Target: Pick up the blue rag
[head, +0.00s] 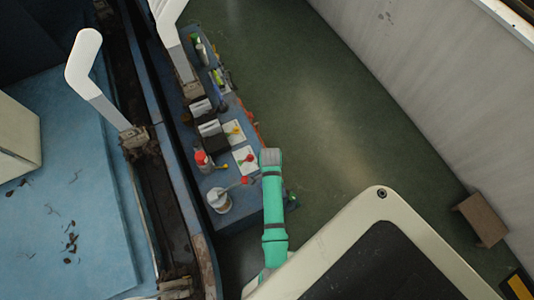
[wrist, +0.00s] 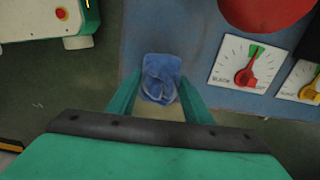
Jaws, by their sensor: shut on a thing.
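The blue rag (wrist: 161,78) is a crumpled cloth seen in the wrist view between the two green fingers of my gripper (wrist: 160,98). The gripper is shut on it, with a finger on each side. Behind the rag is the blue surface of a bench (wrist: 200,50). I cannot tell whether the rag still touches that surface. In the head view my green arm reaches up to the bench's right edge. The rag and the fingertips are hidden there.
In the head view, a white-and-grey pot (head: 219,200) and a red-topped item (head: 202,161) stand on the bench. Green floor (head: 330,130) is open to the right.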

